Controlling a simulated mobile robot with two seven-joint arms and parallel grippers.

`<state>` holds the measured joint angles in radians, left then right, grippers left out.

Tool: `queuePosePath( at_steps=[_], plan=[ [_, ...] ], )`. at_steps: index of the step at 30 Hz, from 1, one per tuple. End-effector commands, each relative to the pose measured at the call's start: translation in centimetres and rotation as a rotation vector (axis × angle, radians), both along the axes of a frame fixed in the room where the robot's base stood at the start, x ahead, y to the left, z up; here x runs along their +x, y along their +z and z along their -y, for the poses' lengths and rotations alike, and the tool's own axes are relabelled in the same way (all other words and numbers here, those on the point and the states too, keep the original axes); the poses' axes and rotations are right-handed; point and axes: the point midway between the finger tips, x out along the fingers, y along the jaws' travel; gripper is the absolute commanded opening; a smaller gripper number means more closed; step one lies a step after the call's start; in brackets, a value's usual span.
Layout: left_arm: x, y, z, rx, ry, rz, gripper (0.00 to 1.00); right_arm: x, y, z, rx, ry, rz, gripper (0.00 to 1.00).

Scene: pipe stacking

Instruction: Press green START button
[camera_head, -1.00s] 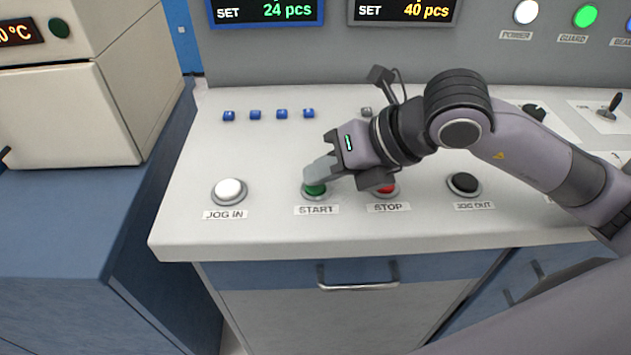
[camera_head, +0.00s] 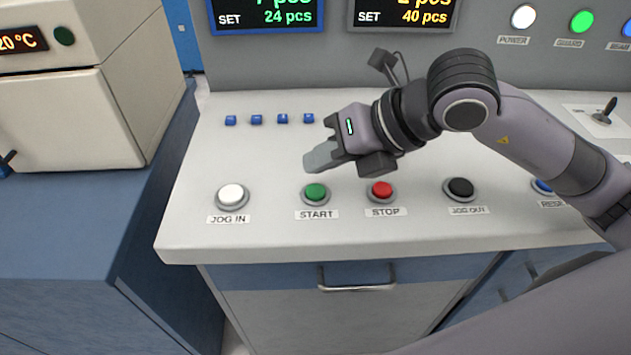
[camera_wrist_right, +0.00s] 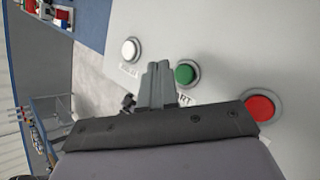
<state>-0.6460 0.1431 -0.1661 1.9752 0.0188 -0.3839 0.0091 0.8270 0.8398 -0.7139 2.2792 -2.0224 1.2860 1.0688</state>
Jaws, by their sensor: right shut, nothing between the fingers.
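The green START button (camera_head: 316,192) sits in a grey ring on the white console top, with its START label in front of it. It also shows in the right wrist view (camera_wrist_right: 185,74), just right of the fingertips. My right gripper (camera_head: 312,164) is shut and empty. In the head view its fingertips are above and just behind the button, apart from it, and the button is fully visible. In the right wrist view the closed fingers (camera_wrist_right: 158,68) lie side by side. My left gripper is not in view.
The red STOP button (camera_head: 382,191) is close on the right, the white JOG IN button (camera_head: 231,195) on the left. The black JOG OUT button (camera_head: 460,188) is farther right. Several small blue buttons (camera_head: 256,119) line the back. A drawer handle (camera_head: 357,287) is below the front edge.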

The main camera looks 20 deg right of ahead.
Motion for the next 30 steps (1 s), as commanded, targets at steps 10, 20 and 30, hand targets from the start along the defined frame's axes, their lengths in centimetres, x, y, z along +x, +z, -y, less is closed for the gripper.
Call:
queuePosePath(
  at_steps=[10, 20, 30],
  plan=[
    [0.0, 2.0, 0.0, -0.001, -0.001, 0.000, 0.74, 0.0, 3.1, 0.0, 0.000, -0.001, 0.001, 0.00],
    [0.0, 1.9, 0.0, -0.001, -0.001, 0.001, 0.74, 0.0, 2.9, 0.0, -0.001, -0.001, 0.000, 0.00],
    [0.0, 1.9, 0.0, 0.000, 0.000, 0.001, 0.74, 0.0, 2.9, 0.0, -0.001, -0.001, 0.000, 0.00]
  ],
)
